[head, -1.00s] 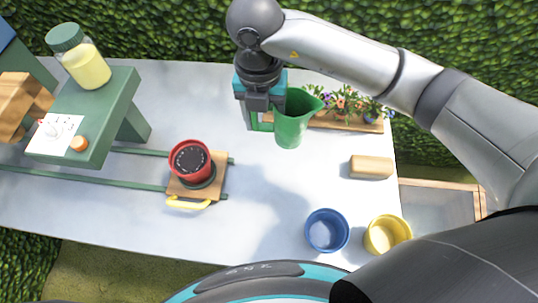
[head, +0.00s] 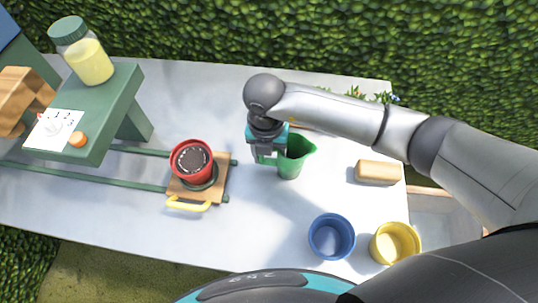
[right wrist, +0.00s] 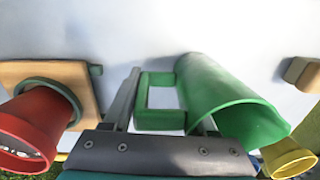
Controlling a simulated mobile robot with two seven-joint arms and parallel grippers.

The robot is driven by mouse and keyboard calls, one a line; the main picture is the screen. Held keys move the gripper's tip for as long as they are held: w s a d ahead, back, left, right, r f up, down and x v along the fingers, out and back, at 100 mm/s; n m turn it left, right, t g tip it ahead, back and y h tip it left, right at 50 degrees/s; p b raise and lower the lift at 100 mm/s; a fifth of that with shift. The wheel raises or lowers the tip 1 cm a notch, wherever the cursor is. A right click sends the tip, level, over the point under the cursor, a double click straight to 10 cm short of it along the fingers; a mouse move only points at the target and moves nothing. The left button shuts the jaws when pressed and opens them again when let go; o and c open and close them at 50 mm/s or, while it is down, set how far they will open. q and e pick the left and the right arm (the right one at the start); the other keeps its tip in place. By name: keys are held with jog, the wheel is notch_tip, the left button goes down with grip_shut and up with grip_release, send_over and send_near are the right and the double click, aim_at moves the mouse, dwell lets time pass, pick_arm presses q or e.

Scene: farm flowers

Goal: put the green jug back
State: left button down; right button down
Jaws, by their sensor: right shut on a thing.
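The green jug (head: 292,158) is in the head view near the middle of the white table, with its spout toward the right. My right gripper (head: 266,156) is shut on the jug's handle, at the jug's left side. In the right wrist view the square handle (right wrist: 160,108) lies between the fingers, and the jug's body (right wrist: 222,98) is to the right of them. I cannot tell whether the jug's base touches the table. My left gripper is not in view.
A red pot (head: 192,160) stands on a wooden sled (head: 219,176) with a yellow handle, left of the jug. A blue pot (head: 331,237) and a yellow pot (head: 395,243) stand at the front right. A tan block (head: 379,172) lies right of the jug. My right arm hides most of the flower row.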

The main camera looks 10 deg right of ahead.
jog(key=shift+f, duration=0.15)
jog(key=shift+c, duration=1)
grip_release()
jog(key=shift+r, duration=0.4)
jog(key=r, duration=0.4)
jog(key=r+p, duration=0.1)
jog(key=r, duration=0.2)
jog(key=r+p, duration=0.1)
jog(key=r, duration=0.3)
jog(key=shift+a+r, duration=0.25)
jog(key=shift+r, duration=0.05)
